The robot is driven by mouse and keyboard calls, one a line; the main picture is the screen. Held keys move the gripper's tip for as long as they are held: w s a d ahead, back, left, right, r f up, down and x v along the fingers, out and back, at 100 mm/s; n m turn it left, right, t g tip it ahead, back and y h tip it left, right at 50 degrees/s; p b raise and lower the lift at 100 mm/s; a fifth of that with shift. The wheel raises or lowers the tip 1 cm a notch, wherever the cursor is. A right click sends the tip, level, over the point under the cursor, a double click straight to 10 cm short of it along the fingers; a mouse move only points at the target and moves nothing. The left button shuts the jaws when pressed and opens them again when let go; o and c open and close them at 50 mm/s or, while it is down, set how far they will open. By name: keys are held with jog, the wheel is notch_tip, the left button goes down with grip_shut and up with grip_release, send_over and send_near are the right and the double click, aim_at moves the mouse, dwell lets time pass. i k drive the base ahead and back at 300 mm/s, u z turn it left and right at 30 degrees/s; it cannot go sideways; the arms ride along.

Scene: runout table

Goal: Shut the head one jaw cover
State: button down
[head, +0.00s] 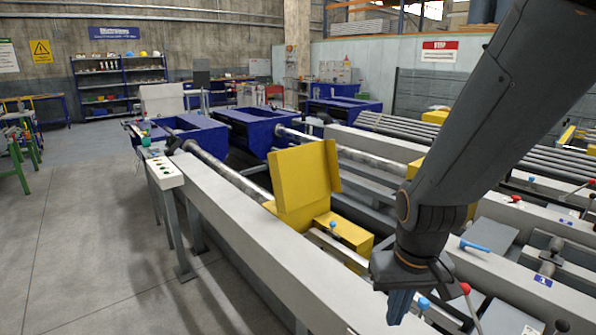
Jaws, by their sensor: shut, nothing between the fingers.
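A yellow hinged cover (303,178) stands raised, its panel upright and tilted back, above a yellow housing (345,240) on the long grey machine bed. I cannot tell from a label on it whether it belongs to head one. A small plate with the number 1 (543,281) is on a grey block at the right. My gripper (400,306) hangs at the bottom centre, to the right of and nearer than the yellow housing, apart from the cover. Its fingers point down, look shut and hold nothing. My arm hides part of the machine behind it.
A grey rail (240,235) runs along the near side, with a control box (165,172) at its far end. Levers with blue (423,304) and red (465,288) knobs stand close to my gripper. Blue bins (190,135) stand behind. The floor at left is clear.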

aim_at(300, 176)
jog(key=k, duration=0.45)
jog(key=u, duration=1.4)
jog(key=i, duration=4.45)
jog(key=z, duration=3.65)
